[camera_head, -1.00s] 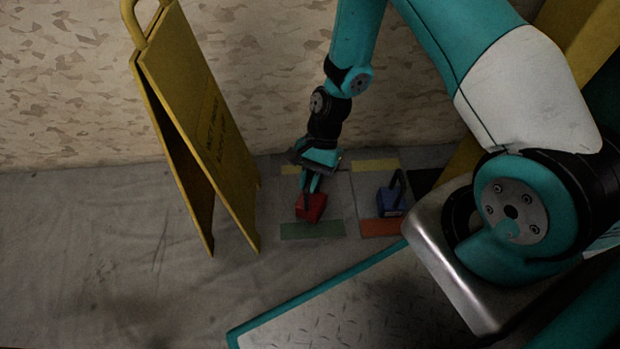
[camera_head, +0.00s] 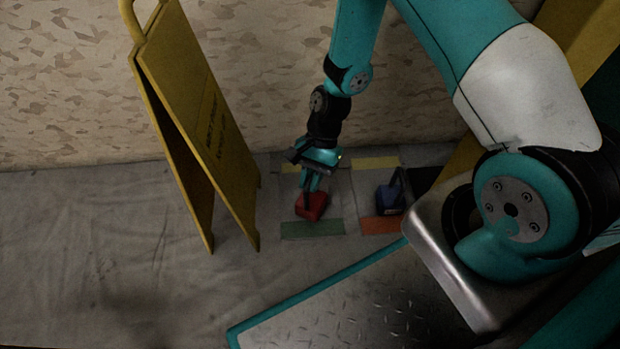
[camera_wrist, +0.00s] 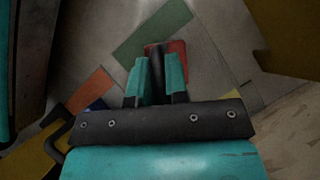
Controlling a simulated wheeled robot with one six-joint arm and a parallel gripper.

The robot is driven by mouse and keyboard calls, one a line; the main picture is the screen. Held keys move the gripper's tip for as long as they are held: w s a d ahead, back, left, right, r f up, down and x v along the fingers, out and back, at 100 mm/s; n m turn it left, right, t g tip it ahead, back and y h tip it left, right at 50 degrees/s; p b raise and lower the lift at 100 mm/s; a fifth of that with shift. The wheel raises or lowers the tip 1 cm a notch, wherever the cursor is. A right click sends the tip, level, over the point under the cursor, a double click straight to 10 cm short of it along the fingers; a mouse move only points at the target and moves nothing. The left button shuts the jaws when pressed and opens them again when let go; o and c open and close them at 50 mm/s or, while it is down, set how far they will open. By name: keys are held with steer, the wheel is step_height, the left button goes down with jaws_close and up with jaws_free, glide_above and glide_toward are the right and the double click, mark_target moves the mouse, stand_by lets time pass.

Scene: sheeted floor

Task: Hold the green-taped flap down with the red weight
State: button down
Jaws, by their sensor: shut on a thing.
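The red weight (camera_head: 312,206) is a small red block with a dark upright handle, and it sits just behind the green tape strip (camera_head: 312,230) on a grey flap. My gripper (camera_head: 311,186) is above the weight, pointing down. In the wrist view, the teal fingers of my gripper (camera_wrist: 157,75) are shut on the dark handle, with part of the red weight (camera_wrist: 180,49) showing behind them. The green tape (camera_wrist: 150,31) lies beyond the weight there. I cannot tell whether the weight's base touches the flap, as the fingers hide part of it.
A blue weight (camera_head: 389,199) with a dark handle stands to the right, by an orange tape strip (camera_head: 381,225). Yellow tape (camera_head: 375,163) lies behind it. A yellow folding sign (camera_head: 205,115) stands at left, near the patterned wall (camera_head: 260,60). Floor left of the sign is clear.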

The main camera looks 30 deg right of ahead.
steer(key=shift+f, duration=0.4)
stand_by(0.5)
steer(key=c, duration=1.1)
jaws_free()
steer(key=shift+f, duration=0.1)
steer(key=shift+o, duration=0.2)
steer(key=p+v, duration=0.9)
steer(key=v, duration=0.8)
steer(key=shift+r+p, duration=0.3)
steer(key=shift+p, duration=0.1)
